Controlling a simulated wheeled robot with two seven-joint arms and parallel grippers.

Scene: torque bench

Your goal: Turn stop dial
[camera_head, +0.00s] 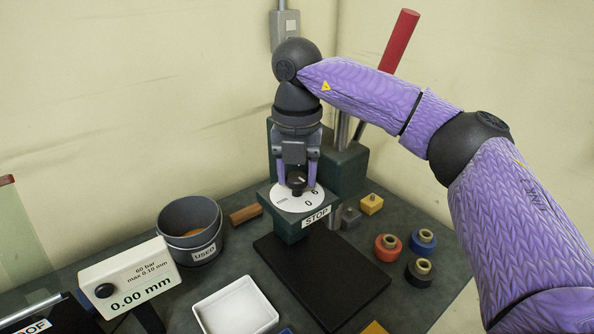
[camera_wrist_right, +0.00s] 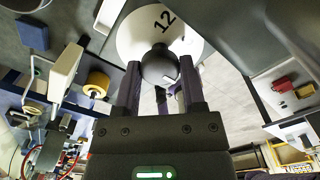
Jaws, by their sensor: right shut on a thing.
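The stop dial is a white disc (camera_head: 287,201) with a black knob (camera_head: 297,183) at its centre, on a dark green block with a "STOP" label (camera_head: 316,217). My right gripper (camera_head: 297,182) comes down from above with its two fingers on either side of the knob, shut on it. In the right wrist view the knob (camera_wrist_right: 159,65) sits between the fingertips. The number 12 shows on the disc (camera_wrist_right: 190,40) there. In the head view a 0 and a 6 show at the disc's right side. My left gripper is not in view.
A readout box (camera_head: 140,287) shows 0.00 mm. A grey "USED" bucket (camera_head: 188,222), white tray (camera_head: 238,308) and black mat (camera_head: 330,272) are on the bench. Red, blue and black ringed parts (camera_head: 388,247) stand right. A red-handled lever (camera_head: 401,42) rises behind my arm.

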